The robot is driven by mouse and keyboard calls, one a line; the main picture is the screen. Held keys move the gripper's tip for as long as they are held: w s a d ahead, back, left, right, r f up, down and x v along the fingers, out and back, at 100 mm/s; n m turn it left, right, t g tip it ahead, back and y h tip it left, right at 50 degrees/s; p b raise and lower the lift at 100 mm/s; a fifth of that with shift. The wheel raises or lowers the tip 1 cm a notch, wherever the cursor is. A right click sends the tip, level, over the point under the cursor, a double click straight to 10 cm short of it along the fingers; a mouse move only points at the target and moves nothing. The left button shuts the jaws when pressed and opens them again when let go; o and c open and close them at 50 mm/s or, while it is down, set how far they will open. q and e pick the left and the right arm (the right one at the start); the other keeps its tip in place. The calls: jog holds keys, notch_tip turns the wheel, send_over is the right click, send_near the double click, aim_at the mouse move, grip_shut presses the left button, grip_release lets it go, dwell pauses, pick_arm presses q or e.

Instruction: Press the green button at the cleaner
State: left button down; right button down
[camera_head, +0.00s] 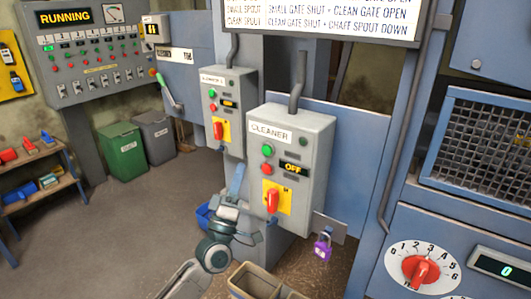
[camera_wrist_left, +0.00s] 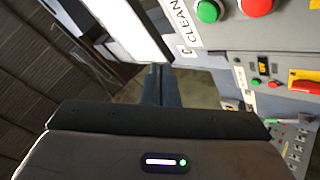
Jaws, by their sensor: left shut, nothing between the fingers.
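The grey cleaner box (camera_head: 312,160) stands in the middle of the head view, labelled CLEANER. Its green button (camera_head: 267,149) sits just under the label, above a red button (camera_head: 266,170). Beside them a small display (camera_head: 293,169) reads OFF. The green button (camera_wrist_left: 208,10) also shows at the top of the left wrist view, with the red button (camera_wrist_left: 257,6) to its right. My left gripper (camera_head: 238,170) is shut and empty, pointing up at the left of the cleaner box, apart from the button. Its fingers (camera_wrist_left: 156,82) show in the wrist view. My right gripper is not in view.
A similar grey box (camera_head: 229,90) with a red switch stands left of the cleaner box. Below the cleaner buttons is a red rotary switch (camera_head: 272,201) on yellow. A purple padlock (camera_head: 323,248) hangs at lower right. A blue bin (camera_head: 203,217) stands behind my arm.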

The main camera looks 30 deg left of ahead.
aim_at(265, 146)
pick_arm(q)
jog(key=w+b, duration=0.3)
jog(key=w, duration=0.4)
jog(key=shift+w+d, duration=0.3)
jog(key=shift+w, duration=0.1)
dwell(0.9)
jog(key=shift+w+b, duration=0.15)
jog(key=shift+b, duration=0.2)
dwell(0.5)
jog(key=shift+w, duration=0.3)
jog(key=shift+w+d+b, duration=0.1)
jog(key=shift+w+b, duration=0.2)
jog(key=shift+w, duration=0.1)
dwell(0.7)
jog(key=shift+s, duration=0.1)
jog(key=shift+s+p, duration=0.6)
jog(key=shift+s, duration=0.15)
